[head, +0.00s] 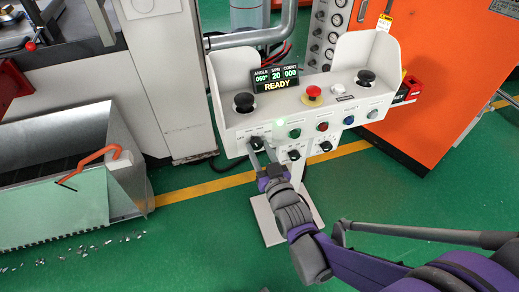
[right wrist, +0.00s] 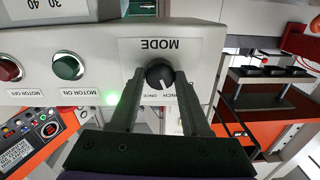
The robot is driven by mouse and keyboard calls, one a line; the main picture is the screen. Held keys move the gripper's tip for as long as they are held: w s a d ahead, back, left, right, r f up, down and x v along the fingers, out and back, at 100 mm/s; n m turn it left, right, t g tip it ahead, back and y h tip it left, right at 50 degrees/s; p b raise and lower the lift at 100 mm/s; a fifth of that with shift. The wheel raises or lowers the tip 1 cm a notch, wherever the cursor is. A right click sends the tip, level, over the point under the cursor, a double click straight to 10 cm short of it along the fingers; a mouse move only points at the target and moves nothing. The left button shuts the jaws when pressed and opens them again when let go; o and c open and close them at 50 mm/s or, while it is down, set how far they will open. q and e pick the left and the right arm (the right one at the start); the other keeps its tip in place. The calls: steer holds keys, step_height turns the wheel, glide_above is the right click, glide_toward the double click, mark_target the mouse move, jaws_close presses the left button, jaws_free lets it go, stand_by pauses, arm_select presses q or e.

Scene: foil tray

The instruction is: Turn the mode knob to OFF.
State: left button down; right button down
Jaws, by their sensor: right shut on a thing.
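The mode knob (head: 256,142) is a black round knob at the lower left of the white control panel's front (head: 292,112). In the right wrist view the knob (right wrist: 159,74) sits below an upside-down MODE label (right wrist: 158,44). Its white pointer mark faces down in that view, near the INCH and ONCE lettering; other position labels are hidden behind the fingers. My right gripper (head: 263,161) reaches up to the knob from below. In the wrist view its fingers (right wrist: 159,97) flank the knob and are shut on it. My left gripper is out of view.
A display (head: 275,80) on the panel reads READY. Beside the knob are green (head: 295,133), red (head: 322,126) and blue (head: 348,120) buttons, with more black knobs below. A red emergency button (head: 313,92) is on top. A metal chute (head: 125,125) stands left; an orange cabinet (head: 440,70) stands right.

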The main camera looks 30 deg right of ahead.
steer(key=n, duration=0.4)
steer(key=shift+n+b, duration=0.3)
steer(key=shift+n, duration=1.6)
steer(key=shift+c, duration=1.8)
jaws_free()
